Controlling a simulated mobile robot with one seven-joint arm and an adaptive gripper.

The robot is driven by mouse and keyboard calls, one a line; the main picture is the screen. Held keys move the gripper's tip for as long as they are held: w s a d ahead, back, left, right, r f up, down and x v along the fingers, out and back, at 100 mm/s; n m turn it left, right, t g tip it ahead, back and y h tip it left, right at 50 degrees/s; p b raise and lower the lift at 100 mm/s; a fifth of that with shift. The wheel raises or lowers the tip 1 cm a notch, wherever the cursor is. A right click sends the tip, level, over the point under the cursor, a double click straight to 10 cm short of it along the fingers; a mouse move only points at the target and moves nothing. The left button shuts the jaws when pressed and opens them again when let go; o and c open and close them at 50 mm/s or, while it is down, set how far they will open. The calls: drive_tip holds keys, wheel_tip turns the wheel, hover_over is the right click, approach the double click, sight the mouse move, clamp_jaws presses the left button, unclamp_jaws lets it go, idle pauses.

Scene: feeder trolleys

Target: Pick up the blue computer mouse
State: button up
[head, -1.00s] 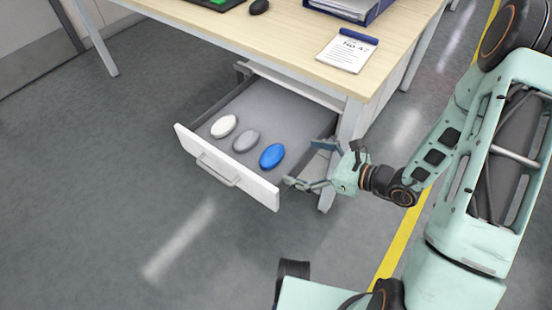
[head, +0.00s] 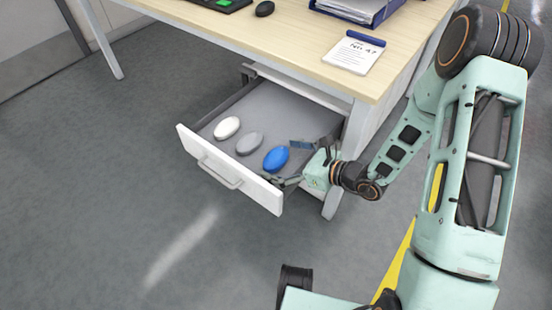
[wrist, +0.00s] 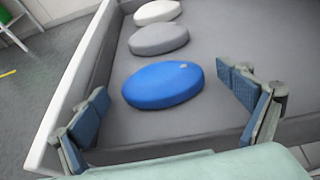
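The blue computer mouse (head: 276,159) lies in the open drawer, nearest its right side, in the head view. In the wrist view the blue mouse (wrist: 163,85) lies ahead of my fingers, between their lines. My gripper (head: 293,163) is at the right side of the drawer, close to the blue mouse. In the wrist view my gripper (wrist: 172,115) is open, its two blue-padded fingers wide apart with nothing between the tips. The fingers appear apart from the mouse.
A grey mouse (head: 249,143) and a white mouse (head: 227,128) lie beside it in a row. The drawer (head: 232,188) has raised walls around them. The desk (head: 300,48) overhangs the drawer's back, with a black mouse (head: 265,9) and a notepad (head: 354,54) on top.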

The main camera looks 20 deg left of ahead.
sight(280, 158)
drive_tip(key=c, duration=1.2)
drive_tip(key=shift+r, duration=0.1)
drive_tip(key=shift+r, duration=0.55)
wheel_tip(280, 158, up, 3)
drive_tip(key=shift+s+f+p, duration=0.1)
drive_tip(key=shift+f+p, duration=0.1)
drive_tip(key=shift+p, duration=0.6)
drive_tip(key=s+a+r+p, duration=0.7)
drive_tip(key=s+r+p, duration=0.2)
drive_tip(key=s, duration=0.2)
drive_tip(key=shift+s+a+r, duration=0.15)
drive_tip(key=shift+a+r, duration=0.05)
drive_tip(key=shift+a, duration=0.15)
